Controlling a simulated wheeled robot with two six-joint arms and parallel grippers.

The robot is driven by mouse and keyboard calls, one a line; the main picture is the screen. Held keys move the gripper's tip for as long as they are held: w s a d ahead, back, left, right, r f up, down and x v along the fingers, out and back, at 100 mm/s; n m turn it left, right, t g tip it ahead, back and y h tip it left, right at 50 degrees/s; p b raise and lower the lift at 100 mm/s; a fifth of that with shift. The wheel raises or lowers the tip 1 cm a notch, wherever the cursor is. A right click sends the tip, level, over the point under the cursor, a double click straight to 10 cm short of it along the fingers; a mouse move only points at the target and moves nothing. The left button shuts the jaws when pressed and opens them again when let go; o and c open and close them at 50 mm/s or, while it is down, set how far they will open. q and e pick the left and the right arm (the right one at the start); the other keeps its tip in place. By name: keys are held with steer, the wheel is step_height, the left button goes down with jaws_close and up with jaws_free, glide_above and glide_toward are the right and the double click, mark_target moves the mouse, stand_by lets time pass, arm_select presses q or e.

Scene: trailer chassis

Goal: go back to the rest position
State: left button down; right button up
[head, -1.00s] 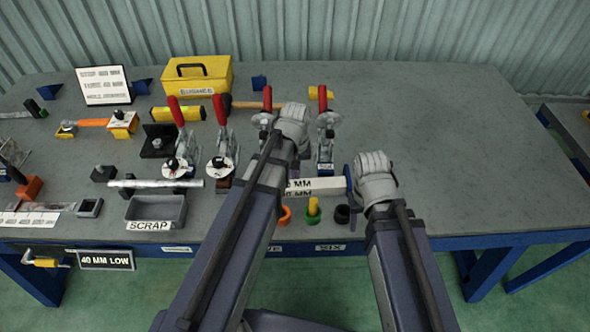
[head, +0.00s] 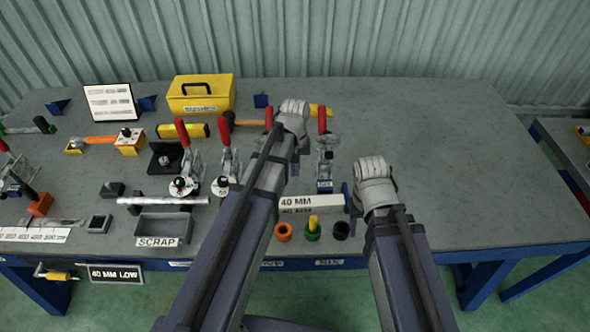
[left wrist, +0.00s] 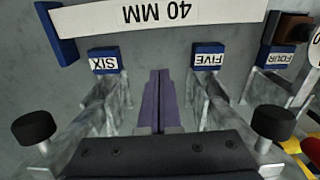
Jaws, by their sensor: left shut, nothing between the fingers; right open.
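My left gripper (head: 292,118) is over the bench (head: 430,150) near the toggle clamps. In the left wrist view its purple fingers (left wrist: 158,78) are shut together with nothing between them. They point between the clamps labelled SIX (left wrist: 104,62) and FIVE (left wrist: 208,60); whether they touch anything I cannot tell. My right gripper (head: 373,175) is further right, just right of the white 40 MM gauge bar (head: 308,202). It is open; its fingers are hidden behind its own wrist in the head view.
Orange, green and black rings (head: 312,232) stand near the front edge. A SCRAP tray (head: 165,224), more toggle clamps (head: 190,170) and a yellow box (head: 201,98) are to the left. The bench's right side is clear. A corrugated wall (head: 400,45) stands behind.

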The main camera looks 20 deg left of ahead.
arm_select(q)
steer(key=s+d+r+m+p, duration=0.1)
steer(key=s+d+r+m, duration=0.1)
steer(key=s+d, duration=0.3)
steer(key=s+d+r+m+y+p, duration=0.1)
steer(key=s+d+m, duration=0.4)
steer(key=s, duration=0.5)
steer(key=shift+r+m+p, duration=0.3)
steer(key=shift+r+p, duration=0.1)
steer(key=shift+r, duration=0.15)
